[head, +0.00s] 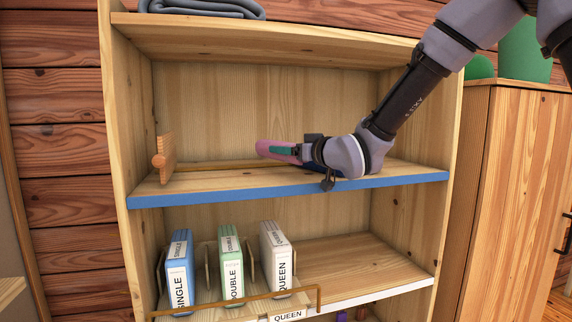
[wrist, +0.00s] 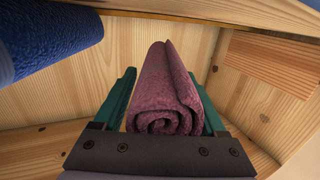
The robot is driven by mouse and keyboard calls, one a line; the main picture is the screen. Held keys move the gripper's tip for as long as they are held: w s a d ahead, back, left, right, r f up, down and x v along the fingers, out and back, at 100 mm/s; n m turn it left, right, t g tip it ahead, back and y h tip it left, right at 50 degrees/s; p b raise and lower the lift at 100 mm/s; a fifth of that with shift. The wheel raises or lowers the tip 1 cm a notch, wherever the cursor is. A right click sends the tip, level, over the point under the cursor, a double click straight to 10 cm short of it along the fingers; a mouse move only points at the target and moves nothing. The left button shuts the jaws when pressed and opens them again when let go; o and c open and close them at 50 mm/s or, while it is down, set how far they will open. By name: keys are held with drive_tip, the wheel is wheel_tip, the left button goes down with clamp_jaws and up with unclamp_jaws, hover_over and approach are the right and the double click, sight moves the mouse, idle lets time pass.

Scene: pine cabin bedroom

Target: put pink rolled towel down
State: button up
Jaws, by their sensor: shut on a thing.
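The pink rolled towel (head: 272,148) is inside the shelf bay with the blue front edge, in the head view. My gripper (head: 291,151) reaches in from the right and is shut on it. In the wrist view the towel (wrist: 165,88) lies lengthwise between the two green fingers of my gripper (wrist: 162,100), its spiral end toward the camera. The towel appears close above the shelf board (head: 215,182); I cannot tell whether it touches it.
A wooden peg piece (head: 164,158) stands at the bay's left. A blue towel (wrist: 45,40) shows at the wrist view's upper left. Below, blue, green and white labelled boxes (head: 179,270) stand behind a rail. A grey folded cloth (head: 205,8) lies on top. Bare board lies left of my gripper.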

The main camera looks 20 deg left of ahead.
drive_tip(key=shift+f, duration=1.85)
drive_tip(key=o, duration=1.3)
drive_tip(key=shift+f, duration=0.15)
drive_tip(key=shift+o, duration=0.2)
drive_tip(key=shift+s+d, duration=0.15)
drive_tip(key=shift+d, duration=0.1)
drive_tip(key=v, duration=1.1)
drive_tip(key=shift+s+d, duration=0.15)
drive_tip(key=shift+d, duration=0.05)
